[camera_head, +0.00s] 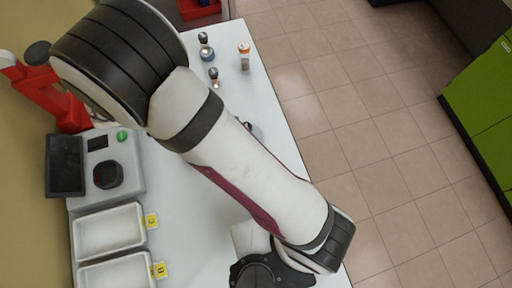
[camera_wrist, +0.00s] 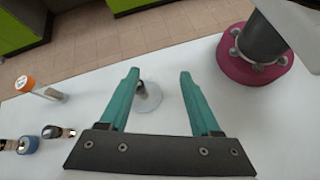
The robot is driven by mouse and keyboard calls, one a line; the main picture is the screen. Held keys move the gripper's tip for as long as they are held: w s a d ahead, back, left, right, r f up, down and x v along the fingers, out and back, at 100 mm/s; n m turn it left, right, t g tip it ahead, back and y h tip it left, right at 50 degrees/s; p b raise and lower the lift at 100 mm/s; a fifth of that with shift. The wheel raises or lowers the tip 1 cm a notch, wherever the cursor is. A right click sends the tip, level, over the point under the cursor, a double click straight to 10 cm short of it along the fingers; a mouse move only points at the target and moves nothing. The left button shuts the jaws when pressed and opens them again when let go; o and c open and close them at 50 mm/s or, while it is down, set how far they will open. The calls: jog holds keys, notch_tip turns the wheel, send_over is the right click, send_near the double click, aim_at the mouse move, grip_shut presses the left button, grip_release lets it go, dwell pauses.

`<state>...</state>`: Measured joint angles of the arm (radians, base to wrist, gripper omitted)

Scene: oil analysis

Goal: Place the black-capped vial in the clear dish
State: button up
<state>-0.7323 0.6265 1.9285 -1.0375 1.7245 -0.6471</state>
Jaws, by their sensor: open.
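My gripper (camera_wrist: 159,72) is open, its two teal fingers apart above the table in the wrist view. The clear dish (camera_wrist: 152,103) lies on the table, seen between the fingers. A small dark-topped item (camera_wrist: 140,86), looking like a black-capped vial, stands at or in the dish near the left finger; I cannot tell exactly how it sits. No finger appears to touch it. In the head view my arm hides the gripper and most of the dish. Another black-capped vial (camera_head: 213,74) stands on the table beyond my arm; it also shows in the wrist view (camera_wrist: 58,132).
An orange-capped vial (camera_head: 244,50) and a blue-ringed item with a dark top (camera_head: 206,52) stand at the far end. A grey device (camera_head: 122,160) and two white trays (camera_head: 108,229) line the left side. The table's right edge drops to the tiled floor (camera_head: 400,150).

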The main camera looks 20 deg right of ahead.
jog(key=s+d+r+m+t+y, duration=0.1)
jog(key=s+r+m+y, duration=0.3)
jog(key=m, duration=0.5)
jog(key=s+d+r+m+y, duration=0.3)
jog(key=s+r+m+y, duration=0.1)
jog(key=s+m+y, duration=0.4)
jog(key=shift+m+t, duration=0.4)
jog(key=shift+m, duration=0.5)
